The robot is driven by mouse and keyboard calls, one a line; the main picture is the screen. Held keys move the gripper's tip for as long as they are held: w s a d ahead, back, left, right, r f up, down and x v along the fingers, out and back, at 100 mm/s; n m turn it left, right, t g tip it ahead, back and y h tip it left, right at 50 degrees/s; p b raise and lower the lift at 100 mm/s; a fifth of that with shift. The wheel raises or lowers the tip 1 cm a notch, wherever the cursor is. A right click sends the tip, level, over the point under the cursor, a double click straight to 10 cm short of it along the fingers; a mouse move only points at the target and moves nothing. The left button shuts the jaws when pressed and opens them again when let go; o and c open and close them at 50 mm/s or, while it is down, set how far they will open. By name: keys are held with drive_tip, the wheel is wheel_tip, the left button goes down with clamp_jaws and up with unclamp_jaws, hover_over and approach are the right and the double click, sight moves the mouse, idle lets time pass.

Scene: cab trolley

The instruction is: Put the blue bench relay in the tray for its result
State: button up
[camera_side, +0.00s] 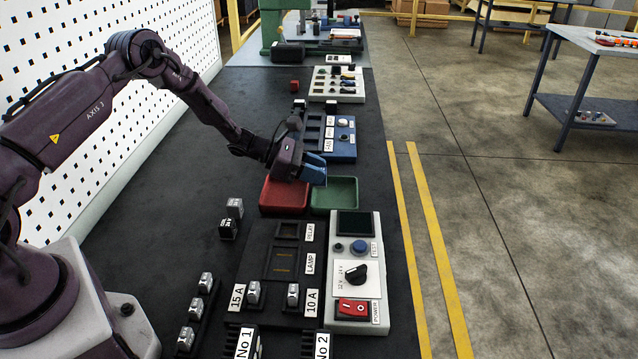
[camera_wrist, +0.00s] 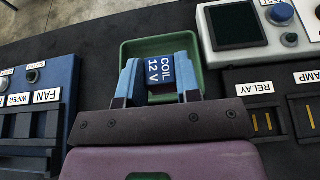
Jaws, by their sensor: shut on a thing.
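My gripper (camera_side: 314,172) is shut on the blue bench relay (camera_wrist: 161,72), whose face reads "COIL 12 V" in the wrist view. Its light blue fingers press on both sides of the relay. In the side view I cannot separate the relay from the fingers. The green tray (camera_wrist: 127,53) lies behind and below the relay in the wrist view, and it also shows in the side view (camera_side: 347,201). The red tray (camera_side: 284,196) is beside it on the left, partly under my gripper. Both trays look empty where visible.
The grey tester (camera_side: 353,300) with a dark screen (camera_side: 354,224) stands just in front of the trays. The black socket board labelled RELAY and LAMP (camera_side: 268,238) is left of it.

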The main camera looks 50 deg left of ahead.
drive_tip(key=shift+w+a+f, duration=0.1)
drive_tip(key=shift+w+f, duration=0.6)
drive_tip(key=shift+f, duration=1.6)
drive_tip(key=shift+f, duration=0.1)
drive_tip(key=o, duration=1)
